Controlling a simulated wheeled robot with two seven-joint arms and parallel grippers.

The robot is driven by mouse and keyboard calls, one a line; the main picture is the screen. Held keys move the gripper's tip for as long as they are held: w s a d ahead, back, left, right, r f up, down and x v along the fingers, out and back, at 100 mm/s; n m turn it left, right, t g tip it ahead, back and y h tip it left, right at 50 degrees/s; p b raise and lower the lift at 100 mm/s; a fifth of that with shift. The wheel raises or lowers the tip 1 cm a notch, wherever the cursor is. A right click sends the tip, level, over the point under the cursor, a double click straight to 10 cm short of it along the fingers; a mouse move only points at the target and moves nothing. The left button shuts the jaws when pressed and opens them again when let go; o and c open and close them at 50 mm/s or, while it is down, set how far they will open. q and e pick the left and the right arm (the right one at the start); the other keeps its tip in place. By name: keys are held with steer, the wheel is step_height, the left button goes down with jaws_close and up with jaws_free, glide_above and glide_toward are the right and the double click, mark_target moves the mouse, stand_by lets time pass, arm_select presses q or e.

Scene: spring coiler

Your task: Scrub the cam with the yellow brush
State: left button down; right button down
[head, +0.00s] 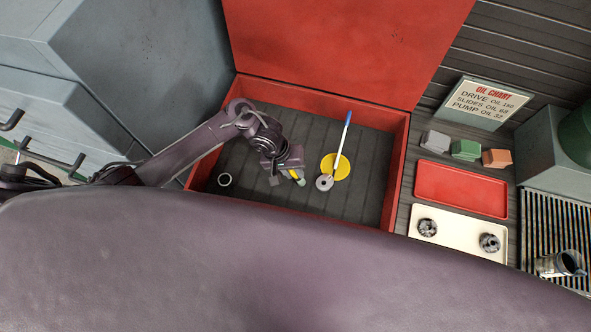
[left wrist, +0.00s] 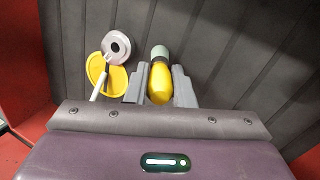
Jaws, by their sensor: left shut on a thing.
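My left gripper (head: 287,173) is shut on the yellow brush (left wrist: 160,82), inside the red box. The brush has a rounded yellow body and a grey-green end (left wrist: 159,52) that points away from the gripper. A grey disc with a dark centre hole, which looks like the cam (head: 324,183), lies to the right of the brush in the head view. In the left wrist view the cam (left wrist: 116,45) is left of the brush, with a visible gap between them. My right gripper is not in view.
A yellow disc (head: 343,167) lies beside the cam, with a white-and-blue rod (head: 341,143) across it. A dark ring (head: 224,180) lies at the box's left. The red box (head: 397,172) has raised walls and an open lid (head: 340,45). Trays stand right of it.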

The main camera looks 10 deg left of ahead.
arm_select(q)
steer(key=shift+s+d+f, duration=0.1)
steer(key=shift+d+f, duration=0.1)
steer(key=shift+d, duration=1.35)
steer(key=shift+a+f, duration=0.15)
steer(key=shift+a, duration=1.55)
steer(key=shift+d+r, duration=0.1)
steer(key=shift+r, duration=3.55)
